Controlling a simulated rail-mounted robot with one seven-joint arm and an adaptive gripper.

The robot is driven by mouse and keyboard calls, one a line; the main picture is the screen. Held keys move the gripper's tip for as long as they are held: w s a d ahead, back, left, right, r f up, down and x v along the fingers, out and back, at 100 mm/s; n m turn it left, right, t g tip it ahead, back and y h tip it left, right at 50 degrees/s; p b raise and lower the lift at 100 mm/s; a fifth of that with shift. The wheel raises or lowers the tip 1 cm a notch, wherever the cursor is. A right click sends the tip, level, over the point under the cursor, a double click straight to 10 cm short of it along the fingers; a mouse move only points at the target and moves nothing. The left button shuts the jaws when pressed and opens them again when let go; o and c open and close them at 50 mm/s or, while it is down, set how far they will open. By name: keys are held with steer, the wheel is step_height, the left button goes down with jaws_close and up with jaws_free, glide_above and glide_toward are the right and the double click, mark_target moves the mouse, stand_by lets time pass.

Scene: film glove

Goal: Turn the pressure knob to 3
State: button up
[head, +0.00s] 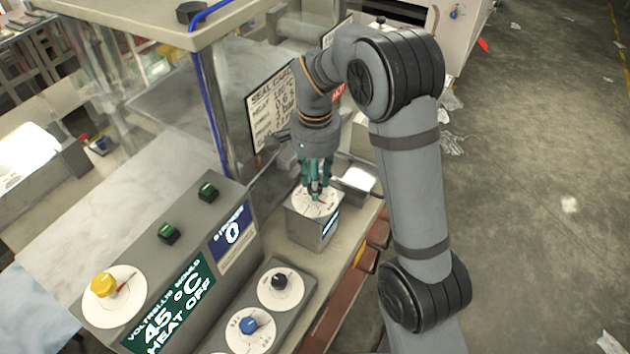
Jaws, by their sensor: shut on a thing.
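My gripper (317,190) points down over a small grey box (303,228) with a round white dial (300,205) on top. Its teal fingers are shut on the knob at the dial's middle. The fingers hide that knob, so its pointer cannot be read. A small blue display shows on the box's right side, too small to read. I cannot read a label that names this knob as the pressure knob.
Nearer stand a black knob (279,282), a blue knob (248,325) and a yellow knob (103,285) on white dials. A seal card (273,103) stands behind.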

steer(key=shift+w+d+r+n, duration=0.1)
steer(key=shift+w+r+n, duration=0.05)
steer(key=shift+w+n, duration=0.2)
steer(key=n, duration=0.3)
steer(key=shift+n+b, duration=0.3)
steer(key=shift+n, duration=0.05)
steer(key=n, duration=0.4)
steer(key=shift+n, duration=0.3)
steer(key=o, duration=1.1)
steer(key=shift+s+a, duration=0.15)
steer(key=shift+a, duration=0.05)
steer(key=shift+o, duration=0.2)
